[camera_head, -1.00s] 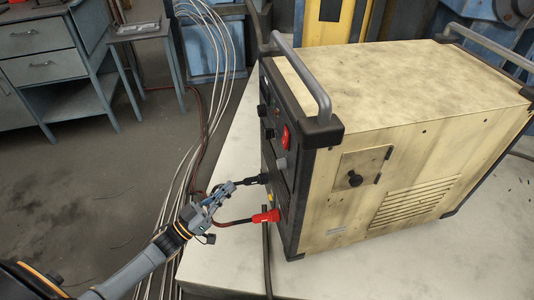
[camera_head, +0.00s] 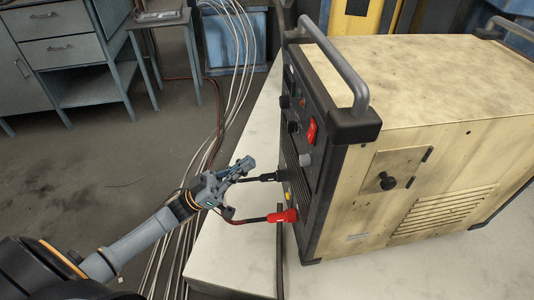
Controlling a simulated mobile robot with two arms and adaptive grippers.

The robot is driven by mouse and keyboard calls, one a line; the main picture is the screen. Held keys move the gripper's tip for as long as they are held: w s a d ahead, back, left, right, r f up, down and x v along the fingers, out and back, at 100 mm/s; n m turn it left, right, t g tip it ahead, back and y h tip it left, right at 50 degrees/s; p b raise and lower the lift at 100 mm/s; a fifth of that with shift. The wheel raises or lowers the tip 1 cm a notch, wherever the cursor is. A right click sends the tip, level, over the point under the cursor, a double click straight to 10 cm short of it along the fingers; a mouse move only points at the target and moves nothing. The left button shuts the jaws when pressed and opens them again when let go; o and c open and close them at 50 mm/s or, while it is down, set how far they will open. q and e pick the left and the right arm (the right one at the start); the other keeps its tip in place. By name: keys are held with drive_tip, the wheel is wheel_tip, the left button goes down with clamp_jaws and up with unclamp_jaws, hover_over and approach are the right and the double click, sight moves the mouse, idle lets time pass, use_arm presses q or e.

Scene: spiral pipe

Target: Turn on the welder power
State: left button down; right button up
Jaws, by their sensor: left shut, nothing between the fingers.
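The welder (camera_head: 440,95) is a worn cream box with a black front panel that faces left, standing on a pale table. A red power switch (camera_head: 312,130) sits on the upper part of the panel. A grey knob (camera_head: 305,160) is below it. My left gripper (camera_head: 248,164) is shut and empty, to the left of the panel and lower than the switch, apart from it. It is close to the black cable plug (camera_head: 265,177); I cannot tell whether they touch. My right gripper is not in view.
A red cable plug (camera_head: 285,216) sticks out of the lower panel, with its cable running left. A grey handle (camera_head: 335,60) rises above the panel.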

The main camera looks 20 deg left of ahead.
sight(309, 136)
use_arm(q)
drive_tip(key=x, duration=0.3)
drive_tip(key=f+x, duration=0.1)
drive_tip(key=x, duration=0.3)
drive_tip(key=d+x, duration=0.1)
drive_tip(key=x, duration=0.3)
drive_tip(key=shift+w+d+f, duration=0.15)
drive_tip(key=shift+w+f, duration=0.2)
drive_tip(key=shift+w, duration=0.05)
drive_tip(key=shift+w+d, duration=0.25)
drive_tip(key=shift+d, duration=0.1)
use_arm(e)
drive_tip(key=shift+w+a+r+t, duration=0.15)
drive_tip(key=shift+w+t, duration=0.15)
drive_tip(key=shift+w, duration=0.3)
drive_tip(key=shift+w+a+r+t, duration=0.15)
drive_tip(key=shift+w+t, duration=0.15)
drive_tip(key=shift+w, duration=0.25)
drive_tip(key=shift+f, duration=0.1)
